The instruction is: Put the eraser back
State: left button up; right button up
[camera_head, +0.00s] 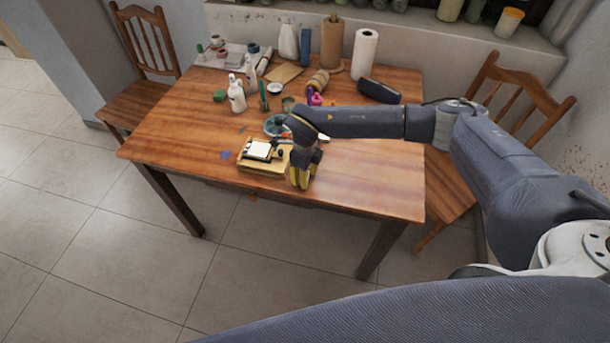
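A small yellowish wooden holder (262,171) sits near the front edge of the table. A white block with a dark border (258,149) rests on it; I cannot tell whether this is the eraser. Small dark pieces (281,153) lie at the holder's right side. My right gripper (301,183), with black and yellow fingers, points down just right of the holder, by the table's front edge. Its fingers look close together, but their gap and anything between them cannot be made out. My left gripper is not in view.
The wooden table (370,185) has free room at front right and left. A teal bowl (269,126) is behind the holder, partly hidden by my arm. A white bottle (236,97), a paper roll (364,54) and a dark case (379,91) stand farther back. Chairs flank the table.

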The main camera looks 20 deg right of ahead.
jog(key=shift+f, duration=0.15)
jog(key=o, duration=1.1)
notch_tip(320, 180, up, 12)
jog(key=shift+r, duration=0.2)
